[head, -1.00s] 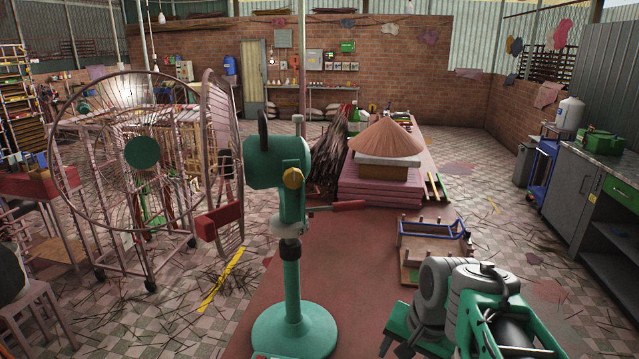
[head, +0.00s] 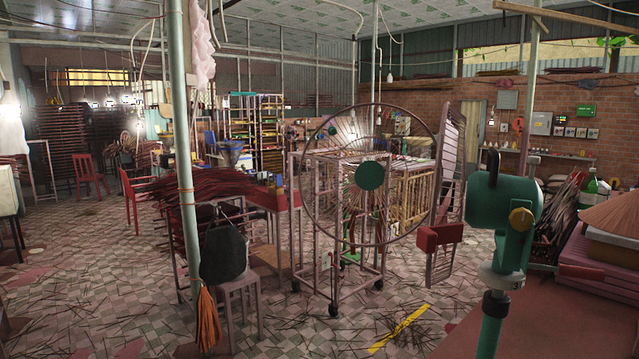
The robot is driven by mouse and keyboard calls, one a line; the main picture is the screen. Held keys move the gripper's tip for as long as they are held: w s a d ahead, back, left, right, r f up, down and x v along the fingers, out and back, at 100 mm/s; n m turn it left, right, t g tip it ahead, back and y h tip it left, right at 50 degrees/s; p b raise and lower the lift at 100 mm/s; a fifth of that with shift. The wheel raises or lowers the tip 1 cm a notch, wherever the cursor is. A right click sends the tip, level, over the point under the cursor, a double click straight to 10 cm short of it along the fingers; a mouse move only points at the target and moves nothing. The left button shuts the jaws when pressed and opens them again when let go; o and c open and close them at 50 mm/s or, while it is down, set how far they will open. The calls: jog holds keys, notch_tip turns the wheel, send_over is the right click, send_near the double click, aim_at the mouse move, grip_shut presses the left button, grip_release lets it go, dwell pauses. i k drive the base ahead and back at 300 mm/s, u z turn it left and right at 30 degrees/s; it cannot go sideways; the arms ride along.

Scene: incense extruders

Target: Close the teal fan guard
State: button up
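The teal fan (head: 503,215) stands at the right, with a yellow knob on its motor housing and a teal post below. A slatted wire cage half (head: 449,150) shows nearly edge-on just left of the housing. Left of that, a large round wire guard (head: 308,203) with a teal centre disc (head: 370,175) faces me. The two wire parts stand at a wide angle, so the guard looks swung open. A red block (head: 439,237) sits low by the cage half. The fan's foot is cut off by the lower picture edge. My gripper is not in view.
A wheeled rack (head: 334,270) stands behind the guard. A post (head: 184,150), stool (head: 236,284) and bundles of red sticks stand left. Tiled floor (head: 110,270) is largely open at lower left.

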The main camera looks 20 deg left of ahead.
aim_at(369, 176)
jog(key=u, duration=1.7)
jog(key=i, duration=3.2)
jog(key=z, duration=3.2)
jog(key=k, duration=0.55)
jog(key=u, duration=1.45)
jog(key=i, duration=0.9)
jog(key=u, duration=0.5)
